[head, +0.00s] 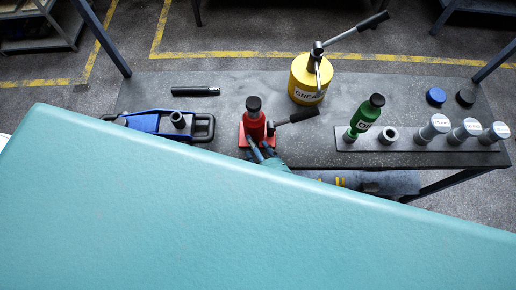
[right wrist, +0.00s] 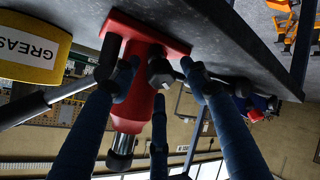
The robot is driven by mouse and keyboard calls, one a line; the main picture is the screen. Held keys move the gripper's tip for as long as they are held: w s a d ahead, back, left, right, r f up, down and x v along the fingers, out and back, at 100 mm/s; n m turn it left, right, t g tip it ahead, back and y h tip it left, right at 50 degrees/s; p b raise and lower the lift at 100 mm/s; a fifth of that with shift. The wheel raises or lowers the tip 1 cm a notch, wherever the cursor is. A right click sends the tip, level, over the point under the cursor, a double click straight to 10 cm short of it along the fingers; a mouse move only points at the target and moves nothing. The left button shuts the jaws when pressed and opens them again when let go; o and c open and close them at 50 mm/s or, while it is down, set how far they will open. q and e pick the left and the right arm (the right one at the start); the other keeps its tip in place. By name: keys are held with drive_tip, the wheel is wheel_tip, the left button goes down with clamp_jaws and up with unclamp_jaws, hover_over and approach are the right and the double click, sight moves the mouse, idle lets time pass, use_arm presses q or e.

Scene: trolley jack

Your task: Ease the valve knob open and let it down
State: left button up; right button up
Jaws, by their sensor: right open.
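The red bottle jack (head: 254,126) stands upright on the bench, with its pump lever (head: 298,116) pointing right. In the right wrist view the jack (right wrist: 132,110) appears upside down, base at the top. Its dark valve knob (right wrist: 159,73) sits low on the body, facing me. My right gripper (right wrist: 160,80) is open, its blue fingers spread around the knob; I cannot tell whether any touches it. In the head view the right gripper (head: 261,151) is at the jack's near side, and the knob is hidden there. My left gripper is not in view.
A yellow grease can (head: 309,84) stands behind right of the red jack. A blue jack (head: 160,123) is left, a black bar (head: 195,91) behind it. A green bottle jack (head: 366,115) stands on a strip (head: 458,158) with several cylinders. A large teal surface hides the foreground.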

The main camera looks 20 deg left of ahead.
drive_tip(key=v, duration=1.2)
drive_tip(key=s+d+f+m+g+h+b, duration=0.1)
drive_tip(key=d+f+m+h+b, duration=0.15)
drive_tip(key=d+f, duration=0.6)
drive_tip(key=d+f+m+g+h+b, duration=0.1)
drive_tip(key=d+f+m+b, duration=0.2)
drive_tip(key=f, duration=1.1)
drive_tip(key=s+d+f+m+g+h+b, duration=0.1)
drive_tip(key=d+f+h+b, duration=0.15)
drive_tip(key=d+f, duration=0.65)
drive_tip(key=s+d+f+m+g+b, duration=0.2)
drive_tip(key=s+d+f+m+b, duration=0.1)
drive_tip(key=s+f, duration=0.7)
drive_tip(key=s+d+f+m+g+h+b, duration=0.1)
drive_tip(key=s+d+f+m+g+b, duration=0.2)
drive_tip(key=s+f, duration=0.7)
drive_tip(key=shift+s+d+f+m, duration=0.25)
drive_tip(key=shift+s+d+m, duration=0.6)
drive_tip(key=shift+m, duration=0.2)
